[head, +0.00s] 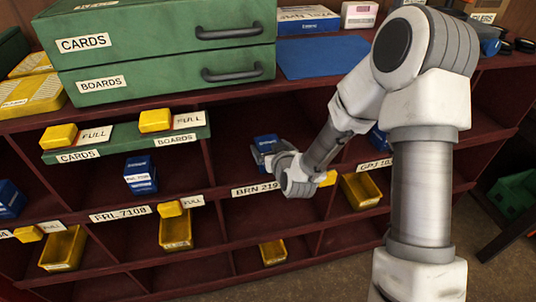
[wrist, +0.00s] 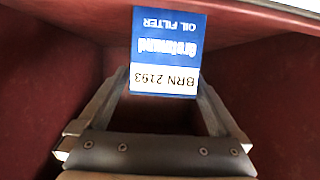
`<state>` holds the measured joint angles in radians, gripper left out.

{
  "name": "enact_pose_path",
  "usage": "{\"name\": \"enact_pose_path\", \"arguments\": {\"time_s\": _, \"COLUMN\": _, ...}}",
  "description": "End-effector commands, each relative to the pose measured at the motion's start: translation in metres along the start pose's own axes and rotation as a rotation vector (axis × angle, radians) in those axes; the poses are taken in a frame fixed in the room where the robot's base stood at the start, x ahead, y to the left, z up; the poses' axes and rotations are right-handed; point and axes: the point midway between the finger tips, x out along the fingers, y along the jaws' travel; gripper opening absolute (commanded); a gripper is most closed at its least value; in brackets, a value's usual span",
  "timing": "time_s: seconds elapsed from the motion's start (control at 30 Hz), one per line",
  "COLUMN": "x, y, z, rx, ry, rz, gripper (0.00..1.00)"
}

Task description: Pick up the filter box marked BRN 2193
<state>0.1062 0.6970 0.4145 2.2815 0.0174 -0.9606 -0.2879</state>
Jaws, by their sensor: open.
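The filter box (wrist: 166,50) is blue and white, and its label, upside down in the wrist view, reads OIL FILTER and BRN 2193. In the head view a blue box (head: 266,143) shows in the compartment above the shelf label starting BRN 219, partly hidden by my gripper. My gripper (wrist: 163,85) is open, with one finger on each side of the box's lower end in the wrist view. I cannot tell whether either finger touches it. In the head view my gripper (head: 268,155) reaches into that compartment, its fingers mostly hidden.
Dark red compartment walls (wrist: 40,80) stand close on both sides of my gripper. The shelf label BRN 219 (head: 256,189) lies on the front edge below. Blue boxes (head: 141,175) stand in the FRL 7108 compartment. Yellow bins (head: 362,190) sit nearby. Green drawers (head: 160,50) stand on top.

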Motion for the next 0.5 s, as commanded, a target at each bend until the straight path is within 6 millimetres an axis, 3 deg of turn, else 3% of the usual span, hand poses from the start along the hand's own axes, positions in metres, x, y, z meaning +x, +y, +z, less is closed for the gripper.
{"name": "enact_pose_path", "arguments": {"time_s": 0.27, "x": 0.039, "y": -0.003, "z": 0.004, "rx": 0.001, "ry": 0.001, "rz": 0.000, "gripper": 1.00}}
{"name": "enact_pose_path", "arguments": {"time_s": 0.5, "x": 0.047, "y": -0.003, "z": 0.004, "rx": 0.000, "ry": 0.001, "rz": 0.000, "gripper": 1.00}}
